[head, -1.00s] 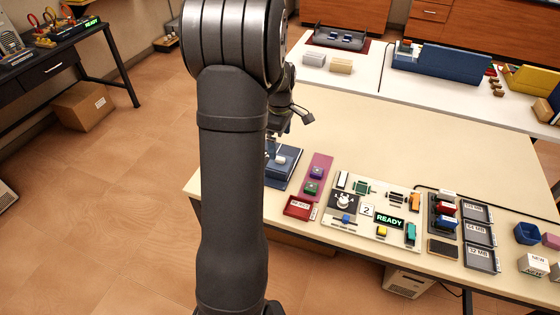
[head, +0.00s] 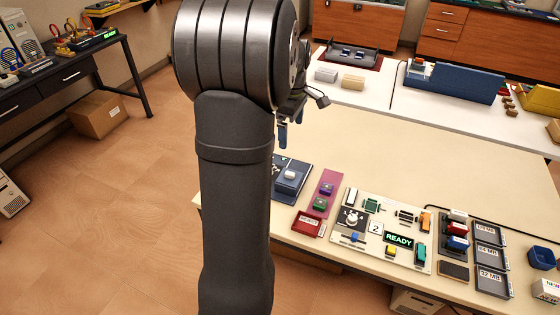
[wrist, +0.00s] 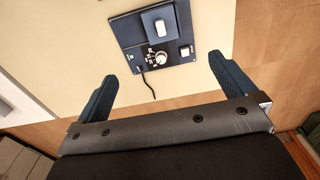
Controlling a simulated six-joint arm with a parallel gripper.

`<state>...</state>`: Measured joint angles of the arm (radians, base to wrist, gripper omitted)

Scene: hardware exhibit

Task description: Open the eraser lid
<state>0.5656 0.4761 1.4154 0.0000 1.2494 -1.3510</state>
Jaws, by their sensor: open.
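The eraser (head: 299,185) is a dark blue box at the table's left end, partly hidden by my arm in the head view. Its lid bears a white block (head: 290,175) and looks down flat. In the wrist view the eraser's panel (wrist: 133,33) shows a round knob (wrist: 161,59), the lid (wrist: 173,14) with a white block (wrist: 160,27), and a small white piece (wrist: 184,50) at the right. My gripper (head: 287,135) is open and empty, above and apart from the eraser; its blue fingers (wrist: 162,66) are spread wide in the wrist view.
Right of the eraser are a purple strip (head: 327,183), a red box (head: 307,223), a panel with a READY display (head: 398,238) and labelled trays (head: 492,283). The table behind them (head: 400,160) is clear. A dark cable (wrist: 147,86) leaves the eraser.

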